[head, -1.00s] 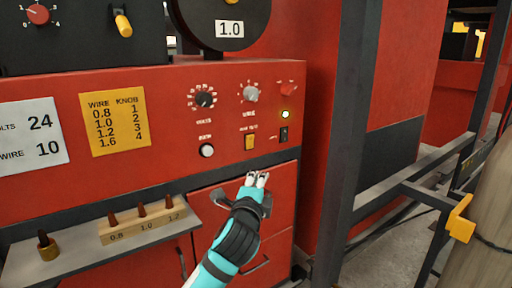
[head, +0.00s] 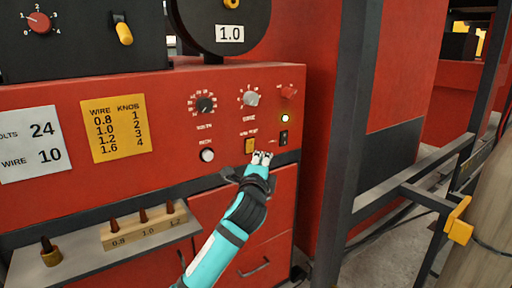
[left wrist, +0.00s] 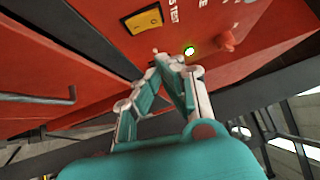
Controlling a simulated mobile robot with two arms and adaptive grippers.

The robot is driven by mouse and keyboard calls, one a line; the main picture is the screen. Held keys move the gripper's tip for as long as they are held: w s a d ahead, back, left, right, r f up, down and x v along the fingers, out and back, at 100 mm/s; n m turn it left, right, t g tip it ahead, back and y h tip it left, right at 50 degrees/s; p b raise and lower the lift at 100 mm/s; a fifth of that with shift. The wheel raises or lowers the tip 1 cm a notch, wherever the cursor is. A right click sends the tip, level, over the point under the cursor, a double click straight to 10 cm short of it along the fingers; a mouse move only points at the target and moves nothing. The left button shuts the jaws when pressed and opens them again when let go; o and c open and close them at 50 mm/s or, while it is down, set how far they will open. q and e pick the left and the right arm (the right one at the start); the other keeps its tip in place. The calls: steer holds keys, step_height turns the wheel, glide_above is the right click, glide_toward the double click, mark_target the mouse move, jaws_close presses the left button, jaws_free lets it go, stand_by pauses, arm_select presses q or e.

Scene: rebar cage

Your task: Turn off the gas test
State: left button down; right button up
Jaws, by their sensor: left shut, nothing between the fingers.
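The gas test switch is a yellow rocker (head: 250,146) in a dark frame, low on the red machine's front panel. It also shows at the top of the left wrist view (left wrist: 143,19), with part of the word TEST beside it. My left gripper (head: 262,158) is shut and empty, its tips just below and slightly right of the yellow rocker. In the left wrist view its fingertips (left wrist: 168,62) meet below and right of the rocker, apart from it in the picture. I cannot tell the depth gap to the panel. My right gripper is not in view.
A lit lamp (head: 285,118) and a black switch (head: 283,138) are right of the rocker. A white button (head: 207,155) and knobs (head: 205,104) are nearby. A shelf (head: 85,262) with a tip holder is at lower left. A dark post (head: 345,140) stands right.

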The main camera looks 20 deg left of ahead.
mark_target(250, 146)
arm_select(q)
steer(key=w+a, duration=0.1)
steer(key=w+a+p, duration=0.1)
steer(key=w, duration=0.1)
steer(key=w+a, duration=0.1)
steer(key=shift+w+a+r+p, duration=0.15)
steer(key=shift+a+r+p, duration=0.15)
steer(key=shift+p, duration=0.1)
steer(key=shift+d, duration=0.1)
